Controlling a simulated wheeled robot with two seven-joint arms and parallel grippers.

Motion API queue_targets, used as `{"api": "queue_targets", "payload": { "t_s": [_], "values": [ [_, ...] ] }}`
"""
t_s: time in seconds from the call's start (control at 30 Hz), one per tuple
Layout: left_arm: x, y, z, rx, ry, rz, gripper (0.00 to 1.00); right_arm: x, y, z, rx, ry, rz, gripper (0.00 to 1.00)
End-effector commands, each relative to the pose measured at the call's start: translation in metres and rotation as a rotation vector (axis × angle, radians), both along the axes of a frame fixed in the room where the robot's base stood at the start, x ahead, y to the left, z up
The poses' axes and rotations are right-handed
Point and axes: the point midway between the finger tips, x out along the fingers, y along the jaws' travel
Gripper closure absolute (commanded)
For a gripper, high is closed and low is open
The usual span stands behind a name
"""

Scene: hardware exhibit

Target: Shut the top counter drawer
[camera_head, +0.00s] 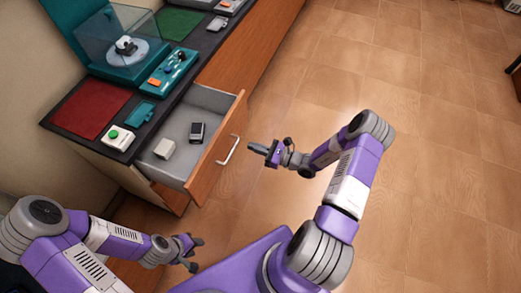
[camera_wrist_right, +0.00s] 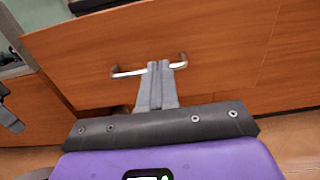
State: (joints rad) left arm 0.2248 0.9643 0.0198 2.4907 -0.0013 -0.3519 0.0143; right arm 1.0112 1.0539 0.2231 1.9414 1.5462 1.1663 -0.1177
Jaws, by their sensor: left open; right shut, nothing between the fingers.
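The top counter drawer (camera_head: 214,150) is pulled out from the counter. It has a wooden front, grey inner walls and a silver bar handle (camera_head: 229,150). A white box (camera_head: 164,148) and a small dark device (camera_head: 196,132) lie inside it. My right gripper (camera_head: 252,147) is shut and empty, just in front of the drawer front near the handle. In the right wrist view, its closed fingers (camera_wrist_right: 160,72) point at the drawer front (camera_wrist_right: 215,50) and overlap the middle of the handle (camera_wrist_right: 128,71); I cannot tell whether they touch it. My left gripper (camera_head: 198,254) is open and empty below the drawer.
The dark countertop (camera_head: 190,82) holds a teal case with a clear cover (camera_head: 125,45), a teal panel (camera_head: 172,70), a red mat (camera_head: 90,108) and a green button box (camera_head: 117,137). Another drawer front shows beneath the open drawer. The tiled floor (camera_head: 400,70) to the right is clear.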

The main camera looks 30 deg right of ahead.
Motion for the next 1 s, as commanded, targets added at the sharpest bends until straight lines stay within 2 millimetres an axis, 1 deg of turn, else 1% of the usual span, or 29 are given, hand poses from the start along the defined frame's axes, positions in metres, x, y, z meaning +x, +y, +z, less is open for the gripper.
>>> {"api": "queue_targets", "payload": {
  "t_s": [0.03, 0.2, 0.3, 0.43, 0.6, 1.0],
  "values": [
    [0.0, 0.0, -0.005, 0.0, 0.0, 0.0, 0.57, 0.009, 0.008, -0.002, 0.0, -0.001, 0.004, 1.0],
    [0.0, 0.0, -0.014, 0.0, 0.0, 0.0, 0.57, 0.037, 0.031, -0.002, -0.001, -0.002, 0.005, 1.0],
    [0.0, 0.0, -0.019, 0.0, 0.0, 0.0, 0.57, 0.051, 0.041, -0.003, -0.001, 0.0, 0.004, 1.0],
    [0.0, 0.0, -0.024, 0.0, 0.0, 0.0, 0.57, 0.063, 0.05, -0.002, -0.002, 0.001, 0.002, 1.0],
    [0.0, 0.0, -0.026, 0.0, 0.0, 0.0, 0.57, 0.07, 0.055, -0.001, -0.002, 0.003, 0.001, 1.0],
    [0.0, 0.0, -0.025, 0.0, 0.0, 0.0, 0.57, 0.071, 0.055, 0.0, -0.002, 0.003, -0.001, 1.0]
  ]
}}
